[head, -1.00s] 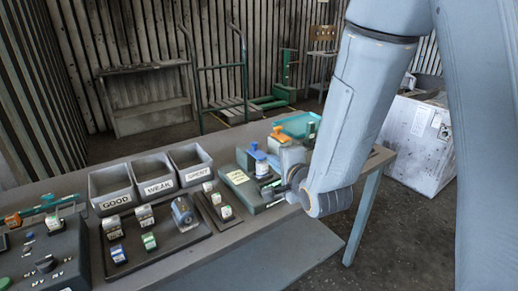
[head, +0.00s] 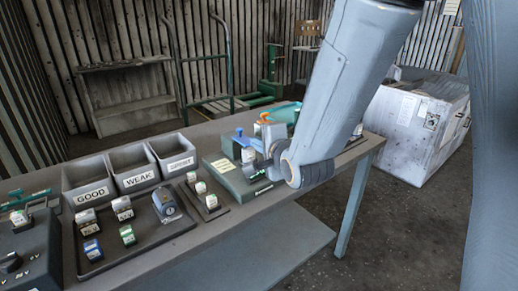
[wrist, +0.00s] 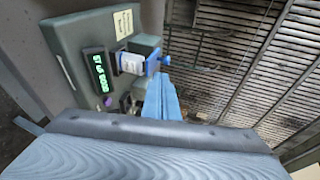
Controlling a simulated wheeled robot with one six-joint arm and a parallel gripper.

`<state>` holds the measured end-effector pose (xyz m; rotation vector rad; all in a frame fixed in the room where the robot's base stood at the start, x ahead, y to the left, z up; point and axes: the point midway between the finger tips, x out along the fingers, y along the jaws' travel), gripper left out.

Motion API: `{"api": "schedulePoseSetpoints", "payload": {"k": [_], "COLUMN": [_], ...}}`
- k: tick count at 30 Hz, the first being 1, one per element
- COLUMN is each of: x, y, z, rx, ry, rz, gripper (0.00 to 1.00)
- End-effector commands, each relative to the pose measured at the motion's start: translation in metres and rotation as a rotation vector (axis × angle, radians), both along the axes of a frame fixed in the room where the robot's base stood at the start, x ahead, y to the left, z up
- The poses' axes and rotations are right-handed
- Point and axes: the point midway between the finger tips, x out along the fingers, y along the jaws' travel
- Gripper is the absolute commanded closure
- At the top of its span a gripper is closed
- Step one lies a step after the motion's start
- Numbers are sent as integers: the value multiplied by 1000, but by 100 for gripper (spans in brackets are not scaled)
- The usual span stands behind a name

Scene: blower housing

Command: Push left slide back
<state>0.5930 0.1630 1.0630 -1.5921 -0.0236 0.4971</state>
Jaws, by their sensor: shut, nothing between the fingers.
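The green-grey test device (head: 232,180) stands on the bench, with a pale label on its top. A slide with a blue end (head: 241,134) is at its left and one with an orange end (head: 264,117) sits to its right. In the wrist view a white block with a blue end (wrist: 131,63), seemingly the left slide, sits by the lit green display (wrist: 100,72). My gripper (wrist: 162,82) is shut and empty, its blue fingers pointing just past that blue end; I cannot tell whether they touch. In the head view my wrist hides part of the device's right side.
Bins marked GOOD (head: 88,180), WEAK (head: 132,167) and SPENT (head: 173,153) stand left of the device. A dark tray (head: 105,255) with small blocks lies in front of them. A teal tray (head: 287,111) is behind the device.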

Motion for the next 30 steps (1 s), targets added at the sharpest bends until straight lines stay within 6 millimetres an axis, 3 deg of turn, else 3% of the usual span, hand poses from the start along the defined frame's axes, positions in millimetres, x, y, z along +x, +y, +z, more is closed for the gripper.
{"api": "schedulePoseSetpoints", "payload": {"k": [14, 19, 30], "x": [62, 84, 99], "y": [21, 29, 34], "z": [-20, -18, -20], "rx": [-1, 0, -1], "ry": [3, 0, 2], "rz": [0, 0, 0], "gripper": [100, 100, 100]}}
